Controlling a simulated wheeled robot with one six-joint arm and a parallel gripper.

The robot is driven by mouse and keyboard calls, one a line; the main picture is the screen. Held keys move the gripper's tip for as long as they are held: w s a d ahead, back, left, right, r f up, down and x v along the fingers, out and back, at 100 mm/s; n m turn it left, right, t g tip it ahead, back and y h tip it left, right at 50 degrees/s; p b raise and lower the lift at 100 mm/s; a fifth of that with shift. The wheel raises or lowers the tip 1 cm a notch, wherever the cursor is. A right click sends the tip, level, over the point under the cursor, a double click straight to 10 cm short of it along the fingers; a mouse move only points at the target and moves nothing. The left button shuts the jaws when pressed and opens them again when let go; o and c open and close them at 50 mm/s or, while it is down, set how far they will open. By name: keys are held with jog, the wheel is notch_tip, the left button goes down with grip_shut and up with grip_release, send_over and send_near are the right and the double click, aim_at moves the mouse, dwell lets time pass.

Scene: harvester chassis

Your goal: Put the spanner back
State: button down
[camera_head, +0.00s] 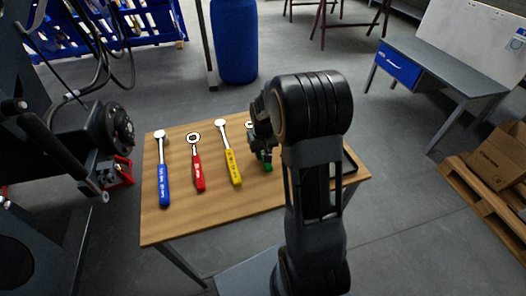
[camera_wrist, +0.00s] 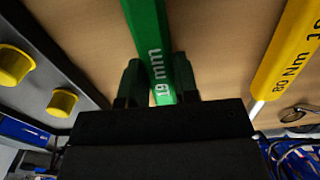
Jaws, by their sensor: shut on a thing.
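The green-handled spanner, marked 19 mm, shows large in the wrist view (camera_wrist: 146,30) and as a small green patch in the head view (camera_head: 267,167). My gripper (camera_head: 262,150) is over the wooden table (camera_head: 255,198), to the right of the yellow tool. In the wrist view my gripper's two fingers (camera_wrist: 157,88) stand on either side of the green handle, shut on it. Part of a ring-shaped end shows just left of my gripper in the head view. My arm hides most of the spanner there. I cannot tell whether the spanner touches the table.
On the table, left of my gripper, lie a blue-handled tool (camera_head: 163,180), a red-handled ring tool (camera_head: 198,172) and a yellow-handled tool (camera_head: 233,167), also close at right in the wrist view (camera_wrist: 290,50). A dark-edged tray (camera_head: 350,168) is partly behind my arm. Machinery (camera_head: 100,130) stands left.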

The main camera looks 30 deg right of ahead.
jog(key=c, duration=0.8)
grip_release()
notch_tip(320, 180, up, 14)
jog(key=shift+f+p, duration=0.1)
jog(key=shift+p, duration=0.5)
jog(key=shift+s+a+r+n+t+p, duration=0.3)
jog(key=shift+s+a+r+t+p, duration=0.3)
jog(key=shift+s+a+r+p, duration=1.45)
jog(key=shift+s+a+r+n+t, duration=0.5)
jog(key=shift+s+a, duration=0.7)
jog(key=shift+s, duration=2.1)
jog(key=shift+s+a+r+n+t+p, duration=0.1)
jog(key=shift+s+a+r+t+p, duration=0.95)
jog(key=shift+s, duration=1.6)
